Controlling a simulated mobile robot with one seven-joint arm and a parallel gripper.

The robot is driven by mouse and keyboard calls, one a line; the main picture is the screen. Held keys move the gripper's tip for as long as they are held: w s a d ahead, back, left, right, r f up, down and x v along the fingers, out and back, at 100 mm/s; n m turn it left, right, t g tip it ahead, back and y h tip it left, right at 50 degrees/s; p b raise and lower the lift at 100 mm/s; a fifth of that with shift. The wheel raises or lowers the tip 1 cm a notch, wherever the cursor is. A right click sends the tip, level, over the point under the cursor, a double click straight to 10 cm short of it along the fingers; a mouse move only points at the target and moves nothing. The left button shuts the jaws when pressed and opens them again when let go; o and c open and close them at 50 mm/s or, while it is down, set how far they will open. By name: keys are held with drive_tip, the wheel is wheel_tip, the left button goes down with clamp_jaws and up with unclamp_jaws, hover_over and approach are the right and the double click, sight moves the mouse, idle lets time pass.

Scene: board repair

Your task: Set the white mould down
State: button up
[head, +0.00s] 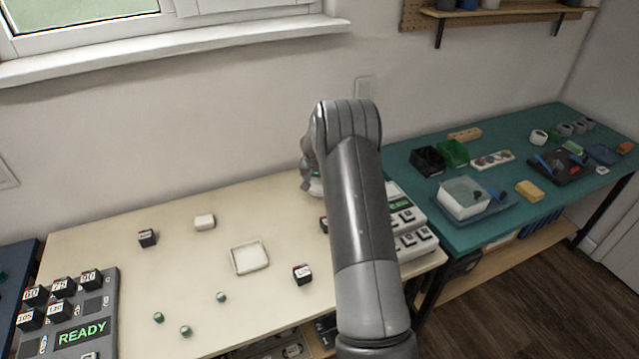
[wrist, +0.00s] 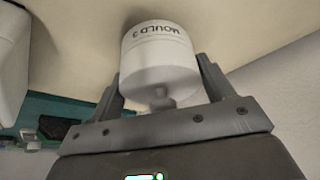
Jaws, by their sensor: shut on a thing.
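In the wrist view the white mould (wrist: 158,62) is a short white cylinder with "MOULD 3" printed on its side and a small knob at the near end. My gripper (wrist: 160,86) is shut on it, one finger on each side. The pale table top (wrist: 75,40) lies just beyond the mould; I cannot tell whether they touch. In the head view my arm bends down over the back right of the pale table (head: 190,265) and hides most of the gripper and the mould.
A white square tray (head: 249,257), a small white block (head: 204,222), dark labelled cubes (head: 302,274) and several green pegs (head: 221,297) lie on the pale table. A grey panel reading READY (head: 82,333) is at left. A white keyed device (head: 408,218) stands right of my arm.

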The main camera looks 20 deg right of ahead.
drive_tip(key=shift+f, duration=0.75)
drive_tip(key=o, duration=1.4)
drive_tip(key=shift+f, duration=0.1)
